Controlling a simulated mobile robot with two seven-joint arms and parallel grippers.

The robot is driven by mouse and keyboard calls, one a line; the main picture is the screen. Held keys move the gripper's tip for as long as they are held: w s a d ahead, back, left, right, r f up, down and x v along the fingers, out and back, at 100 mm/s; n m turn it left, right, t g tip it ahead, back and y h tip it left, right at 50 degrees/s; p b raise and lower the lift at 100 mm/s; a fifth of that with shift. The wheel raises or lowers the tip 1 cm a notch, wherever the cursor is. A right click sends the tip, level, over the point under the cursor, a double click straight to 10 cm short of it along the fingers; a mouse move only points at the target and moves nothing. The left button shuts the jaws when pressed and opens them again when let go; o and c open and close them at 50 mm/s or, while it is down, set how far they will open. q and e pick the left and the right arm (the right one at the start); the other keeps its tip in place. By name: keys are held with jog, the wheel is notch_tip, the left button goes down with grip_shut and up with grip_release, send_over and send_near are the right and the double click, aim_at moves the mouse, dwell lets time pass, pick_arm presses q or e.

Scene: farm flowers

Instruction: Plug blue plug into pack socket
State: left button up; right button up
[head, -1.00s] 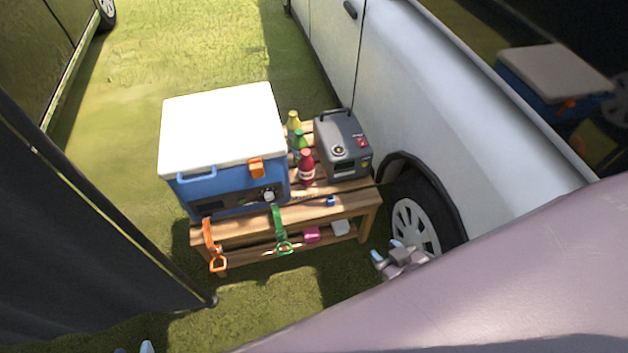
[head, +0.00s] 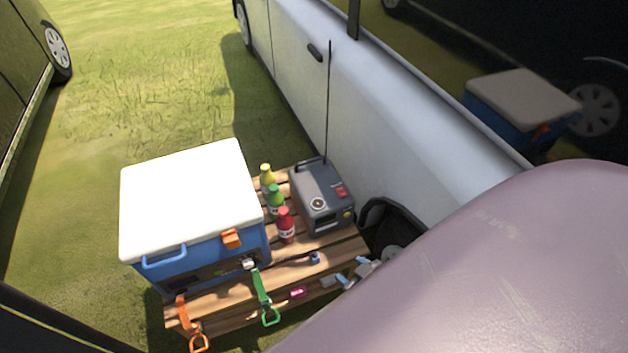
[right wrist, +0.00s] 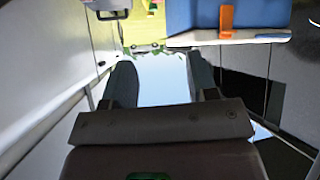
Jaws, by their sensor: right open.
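The blue plug (head: 315,258) lies near the front edge of the wooden bench (head: 290,268), in front of the grey power pack (head: 322,198). The pack has a round dial, a red part and a small yellowish spot on its front; I cannot tell which is the socket. My right gripper (head: 357,272) is open at the bench's front right corner, right of the plug and apart from it. In the right wrist view its two dark fingers (right wrist: 162,82) stand apart with nothing between them. My left gripper is out of view.
A blue cooler (head: 205,255) with a white lid fills the bench's left side. Red, green and yellow bottles (head: 275,205) stand between cooler and pack. Orange and green straps (head: 262,290) hang in front. A white vehicle (head: 400,120) stands close on the right.

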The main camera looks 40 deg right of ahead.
jog(key=shift+o, duration=1)
jog(key=w+f+n+g+b, duration=0.1)
jog(key=w+f+n+b, duration=0.1)
jog(key=f, duration=0.3)
jog(key=shift+w+y, duration=0.3)
jog(key=shift+w, duration=0.5)
jog(key=w+d+f+n+g+b, duration=0.1)
jog(key=w+f+n+g+b, duration=0.2)
jog(key=w+f+n, duration=0.1)
jog(key=w+d+f+n+g+b, duration=0.1)
jog(key=w+f+n+g+b, duration=0.2)
jog(key=w+f, duration=0.3)
jog(key=w+d+f+n+g+b, duration=0.2)
jog(key=w+f+n+g+b, duration=0.1)
jog(key=w+f, duration=0.3)
jog(key=shift+w+d+n+g+b, duration=0.1)
jog(key=shift+w+n+g+b, duration=0.3)
jog(key=shift+n, duration=0.5)
jog(key=shift+w+d, duration=0.1)
jog(key=shift+w, duration=0.2)
jog(key=shift+w+r, duration=0.1)
jog(key=shift+w, duration=0.05)
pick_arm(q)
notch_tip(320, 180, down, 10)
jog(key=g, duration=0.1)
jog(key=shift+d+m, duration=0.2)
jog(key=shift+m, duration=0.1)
pick_arm(e)
jog(key=shift+r+n, duration=0.15)
jog(key=shift+n, duration=0.15)
